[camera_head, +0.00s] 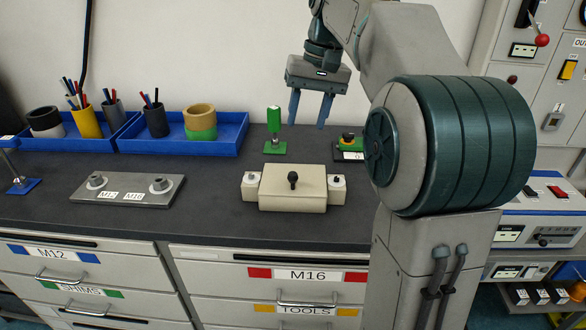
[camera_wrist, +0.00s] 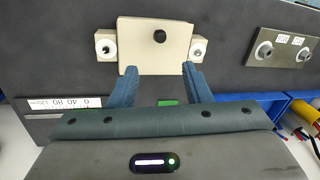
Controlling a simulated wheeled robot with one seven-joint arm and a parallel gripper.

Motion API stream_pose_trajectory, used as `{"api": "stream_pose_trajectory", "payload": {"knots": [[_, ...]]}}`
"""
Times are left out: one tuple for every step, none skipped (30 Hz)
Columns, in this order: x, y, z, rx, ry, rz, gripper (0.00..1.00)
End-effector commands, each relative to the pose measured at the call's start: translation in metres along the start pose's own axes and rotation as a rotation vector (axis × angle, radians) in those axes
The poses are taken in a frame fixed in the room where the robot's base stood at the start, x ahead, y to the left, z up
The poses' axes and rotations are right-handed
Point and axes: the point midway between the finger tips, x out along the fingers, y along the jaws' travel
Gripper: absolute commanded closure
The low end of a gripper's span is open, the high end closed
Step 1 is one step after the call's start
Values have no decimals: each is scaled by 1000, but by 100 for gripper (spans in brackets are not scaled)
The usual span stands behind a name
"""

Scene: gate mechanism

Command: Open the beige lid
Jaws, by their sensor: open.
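The beige lid (camera_head: 293,198) is a closed box-like cover with a black knob (camera_head: 292,180) on it, standing on the dark worktop. A beige block with a pale round fitting stands at each side of it. In the wrist view the lid (camera_wrist: 156,57) lies ahead of my fingers, its black knob (camera_wrist: 160,36) near the middle of its top part. My gripper (camera_head: 309,124) is open and empty, above and behind the lid in the head view. Its two fingers (camera_wrist: 160,82) point toward the lid in the wrist view, apart from the knob.
A green upright handle (camera_head: 274,121) on a green base and a black-and-green device (camera_head: 348,146) stand behind the lid. A grey M12/M16 plate (camera_head: 128,190) lies left. Blue trays (camera_head: 222,148) with cups and rolls stand at the back left. Worktop between plate and lid is clear.

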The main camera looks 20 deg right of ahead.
Motion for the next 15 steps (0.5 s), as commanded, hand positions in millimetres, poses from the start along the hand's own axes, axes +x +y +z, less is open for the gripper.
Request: {"api": "stream_pose_trajectory", "payload": {"knots": [[5,0,0,0,-2,-1,56],[8,0,0,0,-2,0,56],[14,0,0,0,-2,0,56],[18,0,1,-1,-3,0,56],[24,0,1,-1,-3,0,56],[31,0,1,-1,-4,0,56],[37,0,1,-1,-3,0,56],[44,0,1,-1,-4,0,56],[52,0,1,-1,-4,1,56],[59,0,1,-1,-4,1,56],[65,0,1,-1,-4,1,56],[74,0,1,0,-3,1,56],[80,0,1,0,-4,1,56],[86,0,1,-1,-4,1,56],[94,0,1,-1,-3,1,56]]}}
